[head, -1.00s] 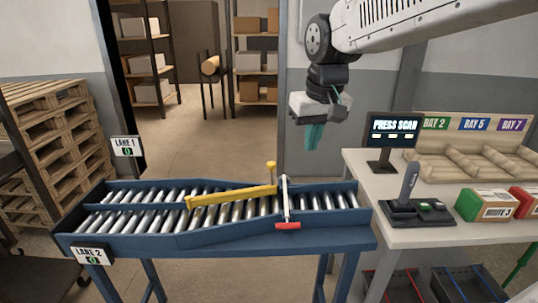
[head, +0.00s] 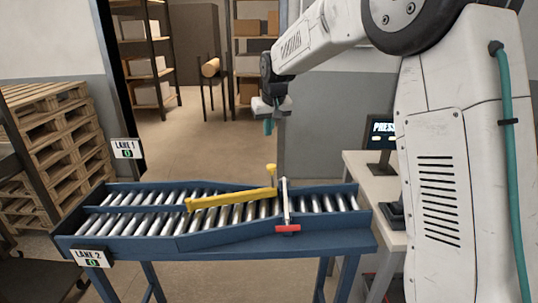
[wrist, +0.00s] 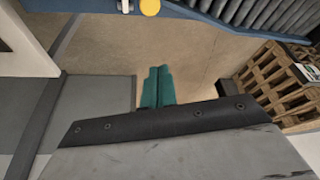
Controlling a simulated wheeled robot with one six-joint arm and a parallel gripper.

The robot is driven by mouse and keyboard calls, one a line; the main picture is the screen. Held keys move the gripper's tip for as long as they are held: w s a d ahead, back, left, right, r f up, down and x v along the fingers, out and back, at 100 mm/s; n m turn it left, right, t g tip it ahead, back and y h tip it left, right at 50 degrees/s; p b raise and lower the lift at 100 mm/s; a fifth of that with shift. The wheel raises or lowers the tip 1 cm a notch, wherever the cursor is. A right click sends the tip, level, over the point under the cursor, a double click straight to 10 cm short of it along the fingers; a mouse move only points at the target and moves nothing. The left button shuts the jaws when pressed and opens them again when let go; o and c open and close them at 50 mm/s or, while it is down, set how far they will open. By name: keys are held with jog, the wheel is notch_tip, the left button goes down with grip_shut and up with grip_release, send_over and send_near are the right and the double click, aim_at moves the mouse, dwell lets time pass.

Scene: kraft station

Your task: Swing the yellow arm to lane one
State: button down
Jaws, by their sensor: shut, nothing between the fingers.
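The yellow arm (head: 230,198) lies across the roller conveyor (head: 208,241). The knob (wrist: 150,7) also shows at the top edge of the wrist view. My gripper (head: 268,127) hangs in the air beyond the conveyor, above and behind the knob, apart from it. In the wrist view its teal fingers (wrist: 157,87) are together with nothing between them.
The lane 1 sign (head: 125,149) stands at the far side and the lane 2 sign (head: 89,257) at the near side. A white bar with a red end (head: 287,228) crosses the rollers right of the knob. Pallets (head: 50,140) are stacked at left.

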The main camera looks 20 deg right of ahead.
notch_tip(320, 180, down, 10)
jog(key=shift+s, duration=0.3)
dwell(0.3)
jog(key=shift+d, duration=0.1)
